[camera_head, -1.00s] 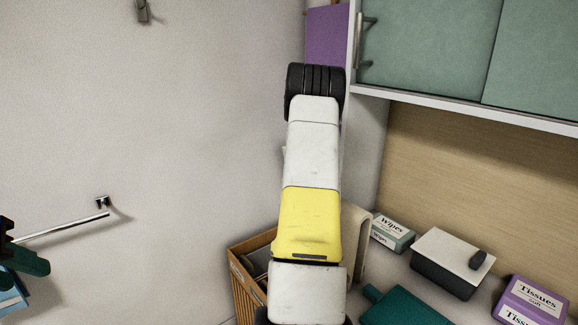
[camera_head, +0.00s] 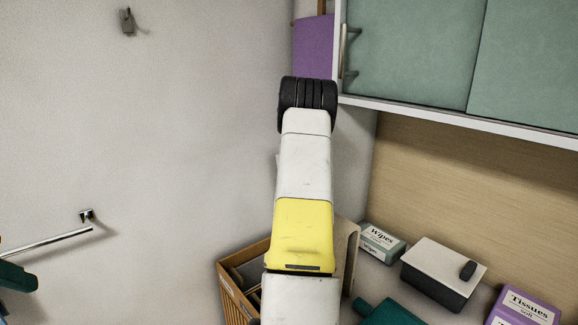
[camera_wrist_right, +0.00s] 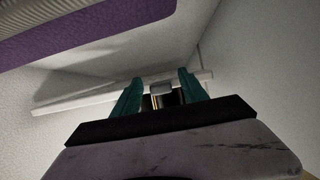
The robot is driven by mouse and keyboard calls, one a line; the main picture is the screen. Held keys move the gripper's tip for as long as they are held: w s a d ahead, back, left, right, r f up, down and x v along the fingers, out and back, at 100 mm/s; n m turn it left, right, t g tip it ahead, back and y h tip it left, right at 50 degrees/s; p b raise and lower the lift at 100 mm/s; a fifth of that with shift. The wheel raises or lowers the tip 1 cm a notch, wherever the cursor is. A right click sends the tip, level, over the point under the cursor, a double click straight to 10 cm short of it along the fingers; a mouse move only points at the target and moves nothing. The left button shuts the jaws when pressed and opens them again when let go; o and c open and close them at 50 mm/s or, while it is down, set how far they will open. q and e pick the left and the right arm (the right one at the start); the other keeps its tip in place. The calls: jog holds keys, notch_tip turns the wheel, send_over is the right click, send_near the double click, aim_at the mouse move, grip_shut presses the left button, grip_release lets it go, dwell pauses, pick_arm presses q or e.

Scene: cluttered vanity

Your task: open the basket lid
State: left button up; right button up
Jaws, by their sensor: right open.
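A brown wooden-looking basket (camera_head: 235,298) stands at the bottom of the head view, left of my right arm. Its top shows dark and pale contents or panels, and my arm hides its right part. I cannot make out a lid for sure; a beige upright panel (camera_head: 349,262) stands just right of my arm. My right arm rises through the middle and hides its gripper there. In the right wrist view the right gripper (camera_wrist_right: 160,88) is open, its teal fingers apart, with a dark yellow-striped thing visible between or beyond them. A teal finger of my left gripper (camera_head: 14,277) shows at the left edge.
A wall cabinet (camera_head: 410,50) overhangs the right side. A purple thing (camera_head: 312,48) hangs beside it, also close in the wrist view (camera_wrist_right: 85,32). A wipes box (camera_head: 381,243), a white-topped dark box (camera_head: 440,272), a tissue box (camera_head: 525,305) and a teal object (camera_head: 390,313) crowd the counter.

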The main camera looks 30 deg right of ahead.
jog(key=v, duration=0.7)
jog(key=shift+a+r, duration=0.2)
jog(key=shift+r, duration=0.15)
